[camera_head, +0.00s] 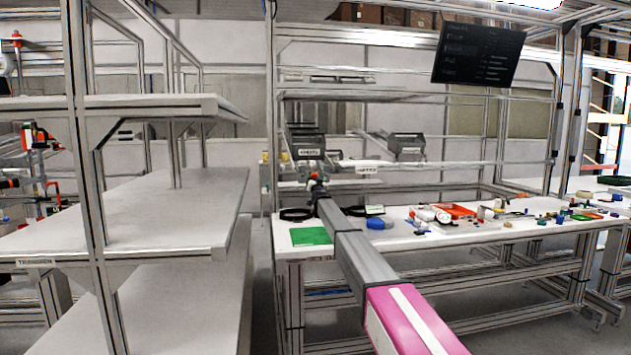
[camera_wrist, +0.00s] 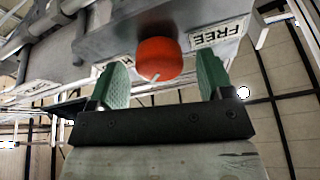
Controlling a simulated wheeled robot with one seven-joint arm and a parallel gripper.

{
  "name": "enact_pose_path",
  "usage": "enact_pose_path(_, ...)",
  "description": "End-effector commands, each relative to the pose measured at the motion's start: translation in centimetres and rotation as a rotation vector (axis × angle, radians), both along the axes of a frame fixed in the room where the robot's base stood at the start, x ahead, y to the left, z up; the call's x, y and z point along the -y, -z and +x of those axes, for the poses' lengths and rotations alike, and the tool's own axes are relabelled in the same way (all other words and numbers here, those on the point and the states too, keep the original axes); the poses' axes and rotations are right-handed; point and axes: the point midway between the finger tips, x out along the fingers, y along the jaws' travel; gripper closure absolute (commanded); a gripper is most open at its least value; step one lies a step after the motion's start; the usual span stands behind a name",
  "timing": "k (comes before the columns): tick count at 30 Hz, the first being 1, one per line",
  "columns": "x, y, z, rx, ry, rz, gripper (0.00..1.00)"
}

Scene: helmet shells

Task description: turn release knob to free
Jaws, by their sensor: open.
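The release knob (camera_wrist: 158,58) is a round orange-red knob on a grey housing, with a small white mark on its lower edge in the wrist view. A white label (camera_wrist: 218,35) reading FREE sits to its right. Another label is mostly hidden behind the left finger. My gripper (camera_wrist: 161,70) is open, its two green fingers on either side of the knob with visible gaps. I cannot tell how deep the knob sits between the fingers. In the head view my gripper (camera_head: 316,183) is small at the far end of my arm, over the bench's back left, and the knob is not clear.
The white workbench (camera_head: 440,236) carries a green mat (camera_head: 310,236), a dark ring (camera_head: 296,214), a blue item (camera_head: 376,223) and several small parts to the right. Two grey bins (camera_head: 407,143) stand on the rack behind. A shelf unit (camera_head: 160,215) stands at left.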

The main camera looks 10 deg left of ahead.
Motion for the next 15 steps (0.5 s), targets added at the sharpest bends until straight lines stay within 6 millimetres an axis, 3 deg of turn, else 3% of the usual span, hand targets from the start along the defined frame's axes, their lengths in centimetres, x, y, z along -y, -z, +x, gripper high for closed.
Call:
enact_pose_path(8,-0.05,-0.13,0.27,0.000,0.000,0.000,0.26)
enact_pose_path(9,-0.05,-0.12,0.26,0.000,0.000,0.000,0.33)
enact_pose_path(13,-0.05,-0.12,0.26,0.000,0.000,0.000,0.75)
enact_pose_path(15,-0.05,-0.11,0.25,0.000,0.000,0.000,0.75)
